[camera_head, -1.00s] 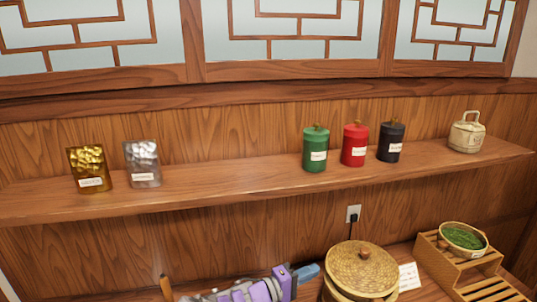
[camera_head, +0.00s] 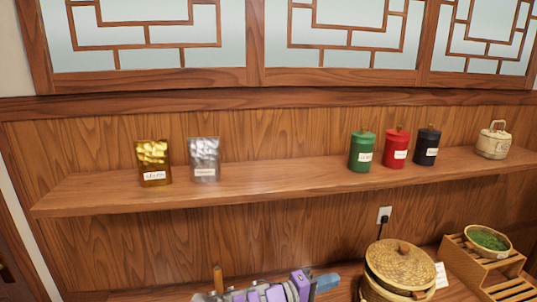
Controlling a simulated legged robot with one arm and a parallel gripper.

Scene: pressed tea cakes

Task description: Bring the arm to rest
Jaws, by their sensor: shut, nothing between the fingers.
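My arm shows at the bottom edge as purple and grey links, cut off by the frame. My gripper (camera_head: 326,282), with its blue-grey end, points right at the lower middle. It is shut, with nothing seen in it. It appears just left of the round woven basket (camera_head: 400,265) with a lidded top; I cannot tell the gap in depth.
A green-filled bowl (camera_head: 488,240) sits on a slatted wooden stand (camera_head: 467,255) at right.

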